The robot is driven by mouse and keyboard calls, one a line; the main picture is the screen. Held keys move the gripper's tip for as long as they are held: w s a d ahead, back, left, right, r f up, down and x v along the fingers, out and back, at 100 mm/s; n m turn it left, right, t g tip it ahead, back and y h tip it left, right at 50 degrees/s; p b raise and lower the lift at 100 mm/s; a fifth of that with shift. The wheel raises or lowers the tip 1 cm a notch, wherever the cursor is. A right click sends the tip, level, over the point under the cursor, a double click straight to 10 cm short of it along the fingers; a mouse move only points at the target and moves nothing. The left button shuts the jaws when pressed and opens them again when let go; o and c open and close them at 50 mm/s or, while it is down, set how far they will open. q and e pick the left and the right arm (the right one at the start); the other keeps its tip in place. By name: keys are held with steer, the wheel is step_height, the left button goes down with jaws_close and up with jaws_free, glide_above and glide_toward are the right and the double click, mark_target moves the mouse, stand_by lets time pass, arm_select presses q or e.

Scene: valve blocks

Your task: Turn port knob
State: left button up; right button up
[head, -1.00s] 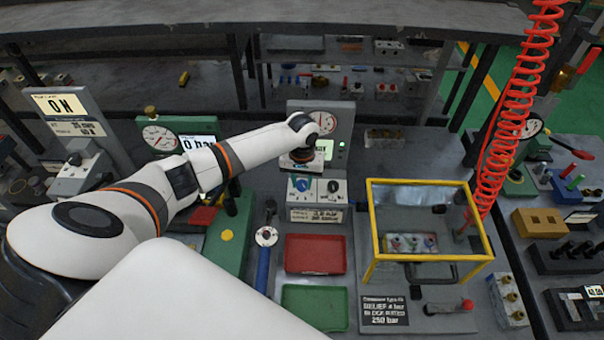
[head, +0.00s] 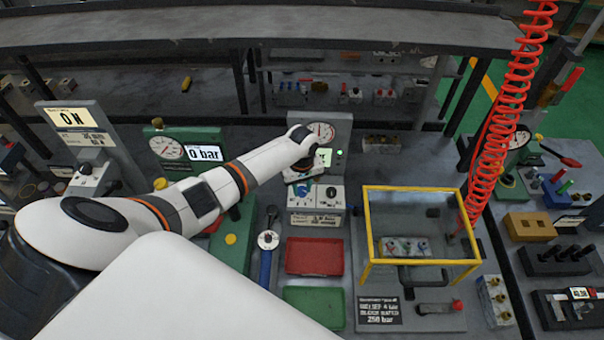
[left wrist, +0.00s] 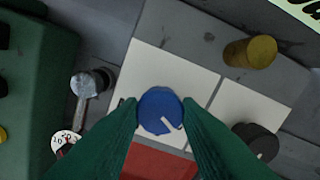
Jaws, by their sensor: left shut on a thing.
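A round blue knob (head: 302,191) with a white pointer mark sits on a pale plate of the small control panel (head: 316,218) in the middle of the bench. In the left wrist view the blue knob (left wrist: 160,110) lies between the two green fingers of my left gripper (left wrist: 160,125), which is shut on it. The white mark points to the lower right there. In the head view my left gripper (head: 303,175) reaches down over the knob, and its fingers are mostly hidden. A black knob (head: 331,192) sits just right of it, also visible in the left wrist view (left wrist: 256,141). My right gripper is not in view.
Behind the panel stands a grey block with a gauge (head: 320,131) and a green light. A red tray (head: 314,256) and a green tray (head: 314,307) lie in front. A yellow-framed clear box (head: 420,188) stands to the right. A blue-handled tool (head: 266,262) lies left.

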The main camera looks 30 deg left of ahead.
mark_target(302, 190)
arm_select(q)
steer(key=o, duration=1)
steer(key=shift+r, duration=0.1)
step_height(302, 190, up, 12)
steer(key=b, duration=0.3)
stand_by(0.3)
